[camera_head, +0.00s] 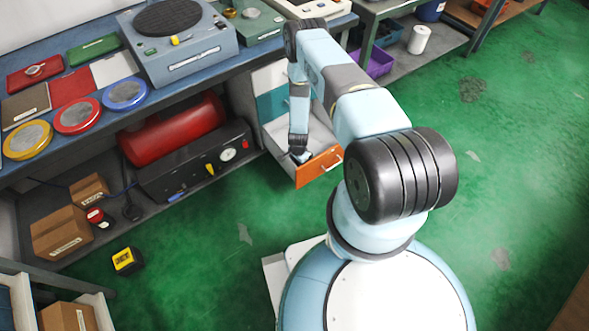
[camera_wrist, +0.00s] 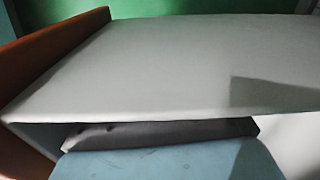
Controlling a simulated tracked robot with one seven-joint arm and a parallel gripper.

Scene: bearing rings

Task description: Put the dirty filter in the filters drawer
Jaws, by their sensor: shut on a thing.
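A low drawer with an orange front (camera_head: 319,166) is pulled open under the bench in the head view. Its pale inside is in view. My gripper (camera_head: 301,156) points down into this drawer, behind the orange front. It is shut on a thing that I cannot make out. No dirty filter can be told for certain; what the jaws hold is hidden. In the wrist view the orange front (camera_wrist: 50,55) is at the left, and a pale grey drawer surface (camera_wrist: 180,65) fills the middle. My fingertips do not show clearly there.
On the blue bench lie yellow (camera_head: 27,140), red (camera_head: 78,116) and blue (camera_head: 125,94) rimmed discs and a grey machine (camera_head: 185,60). A red tank (camera_head: 172,130) and cardboard boxes (camera_head: 62,232) are on the shelf below. The green floor (camera_head: 190,255) is mostly clear.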

